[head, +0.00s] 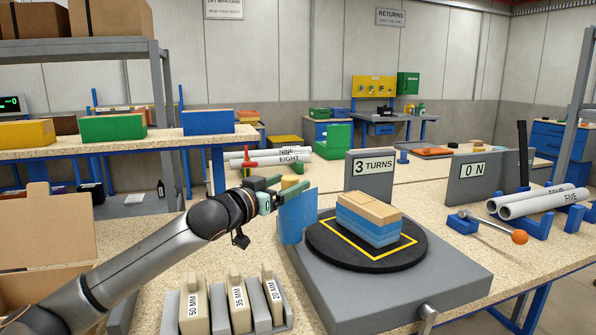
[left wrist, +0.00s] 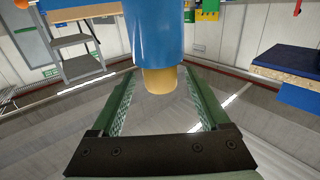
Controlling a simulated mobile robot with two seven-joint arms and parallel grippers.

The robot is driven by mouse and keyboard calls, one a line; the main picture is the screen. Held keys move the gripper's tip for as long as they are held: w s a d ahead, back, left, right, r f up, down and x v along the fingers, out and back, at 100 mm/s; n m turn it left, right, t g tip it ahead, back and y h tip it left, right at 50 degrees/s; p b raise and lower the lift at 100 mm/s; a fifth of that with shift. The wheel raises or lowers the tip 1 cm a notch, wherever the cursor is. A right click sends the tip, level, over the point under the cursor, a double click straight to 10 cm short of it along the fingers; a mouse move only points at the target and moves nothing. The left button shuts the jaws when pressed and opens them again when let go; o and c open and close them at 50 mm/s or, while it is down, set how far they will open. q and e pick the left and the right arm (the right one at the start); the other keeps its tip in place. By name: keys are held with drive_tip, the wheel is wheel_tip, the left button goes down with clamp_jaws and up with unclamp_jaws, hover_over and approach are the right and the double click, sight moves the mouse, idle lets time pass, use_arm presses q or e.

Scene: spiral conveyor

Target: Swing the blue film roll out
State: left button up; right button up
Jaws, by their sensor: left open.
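The blue film roll (head: 297,218) stands upright at the left edge of the wrapping machine, with a tan core end (head: 291,182) on top. My left gripper (head: 284,190) is at the top of the roll, open, its green fingers near the core end. In the left wrist view the roll (left wrist: 153,28) points at the gripper (left wrist: 157,70), and its tan end lies between the spread fingers with gaps on both sides. A stack of boxes with blue sides and tan tops (head: 369,217) stands on the black turntable (head: 330,250). My right gripper is not in view.
A lever with an orange knob (head: 519,237) is at the right. Tape blocks in a rack (head: 238,305) stand front left, an open carton (head: 45,240) at far left.

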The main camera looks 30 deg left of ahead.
use_arm(q)
drive_tip(key=shift+w+d+p, duration=0.1)
drive_tip(key=shift+w+p, duration=0.25)
drive_tip(key=shift+w, duration=1.95)
drive_tip(key=shift+c, duration=0.2)
clamp_jaws()
